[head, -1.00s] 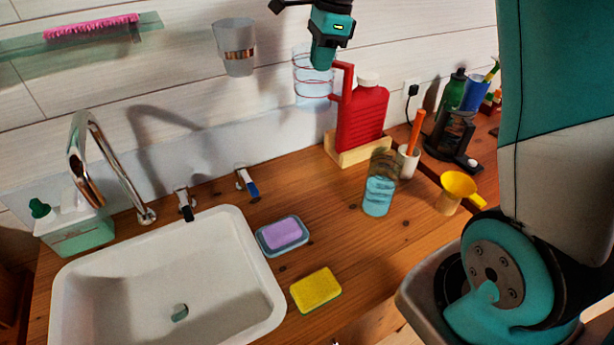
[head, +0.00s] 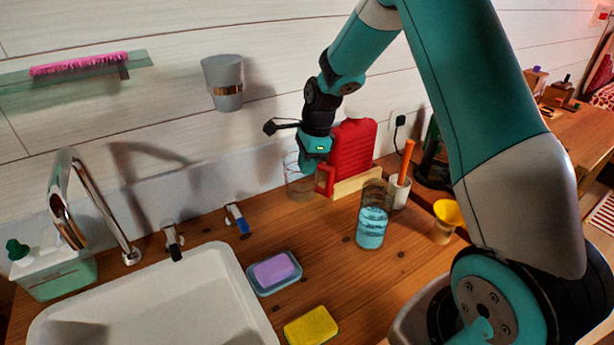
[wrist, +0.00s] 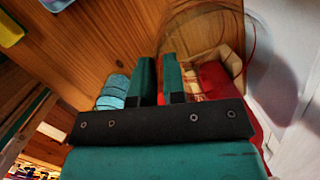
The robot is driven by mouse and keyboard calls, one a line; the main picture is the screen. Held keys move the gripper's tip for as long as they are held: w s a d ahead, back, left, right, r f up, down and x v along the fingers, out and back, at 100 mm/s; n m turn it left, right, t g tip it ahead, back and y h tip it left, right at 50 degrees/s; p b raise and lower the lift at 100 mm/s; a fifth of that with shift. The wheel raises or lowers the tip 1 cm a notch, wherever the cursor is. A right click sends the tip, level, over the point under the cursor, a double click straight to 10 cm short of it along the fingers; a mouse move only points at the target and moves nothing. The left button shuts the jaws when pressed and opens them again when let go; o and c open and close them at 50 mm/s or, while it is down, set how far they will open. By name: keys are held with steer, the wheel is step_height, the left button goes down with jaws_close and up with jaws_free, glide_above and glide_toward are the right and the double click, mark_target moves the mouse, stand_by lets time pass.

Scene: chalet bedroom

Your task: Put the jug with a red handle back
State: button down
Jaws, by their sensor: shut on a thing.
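The jug (head: 297,184) is clear, with thin rings and a red handle (head: 327,181). My gripper (head: 316,170) is shut on the handle from above. The jug hangs upright or nearly so, low at the back of the wooden counter, just left of a red container. I cannot tell whether its base touches the wood. In the wrist view, my gripper's two green fingers (wrist: 158,80) are close together, and the jug's clear wall (wrist: 205,22) shows beyond them.
The red container (head: 353,148) and its wooden stand (head: 360,183) are close on the right. A glass with blue contents (head: 371,230) stands in front. A grey cup (head: 224,85) is on the wall. The white sink (head: 150,300) is front left. Bare counter lies between soap dish (head: 273,272) and glass.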

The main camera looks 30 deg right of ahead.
mark_target(307, 185)
steer(key=shift+f+p, duration=0.35)
steer(key=shift+f, duration=2)
steer(key=c, duration=1.2)
jaws_free()
